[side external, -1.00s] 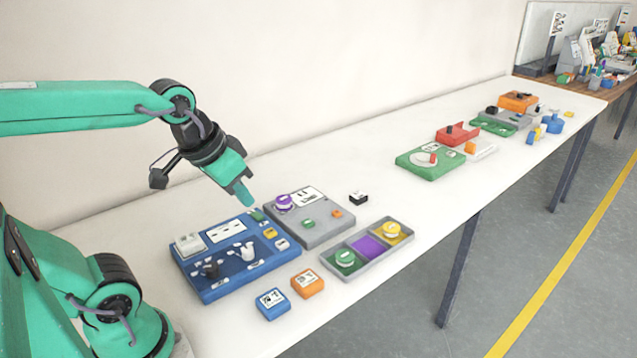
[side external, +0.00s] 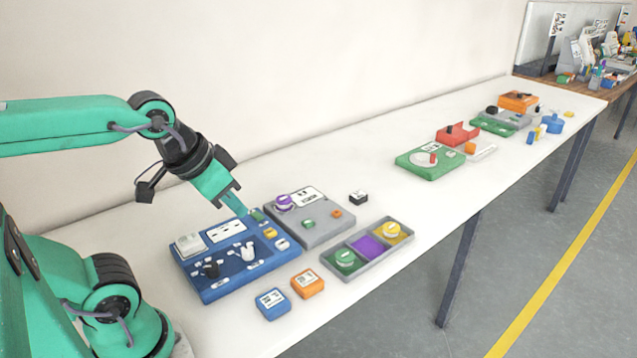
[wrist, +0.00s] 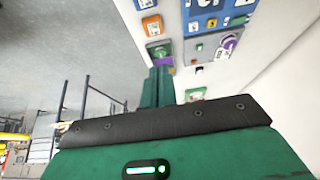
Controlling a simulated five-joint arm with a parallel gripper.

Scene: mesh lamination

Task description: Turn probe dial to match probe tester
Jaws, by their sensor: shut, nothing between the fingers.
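A blue panel (side external: 226,289) carries a white meter-like block (side external: 189,245), a black piece (side external: 210,268), a white piece (side external: 248,251) and small coloured parts. A grey panel (side external: 318,236) beside it has a round purple knob (side external: 284,202), a printed label and small green and orange parts. The labels are too small to read, so I cannot tell which parts are the probe dial and tester. My gripper (side external: 238,207) is shut and empty, its tip above the blue panel's back edge, left of the purple knob. In the wrist view, my shut fingers (wrist: 157,88) point toward the panels.
A grey tray (side external: 352,272) with green, purple and yellow contents lies right of the panels. Orange (side external: 307,283) and blue (side external: 271,303) blocks sit in front, a black-and-white block (side external: 358,197) behind. Further right is a green panel (side external: 429,166). Bare table lies between.

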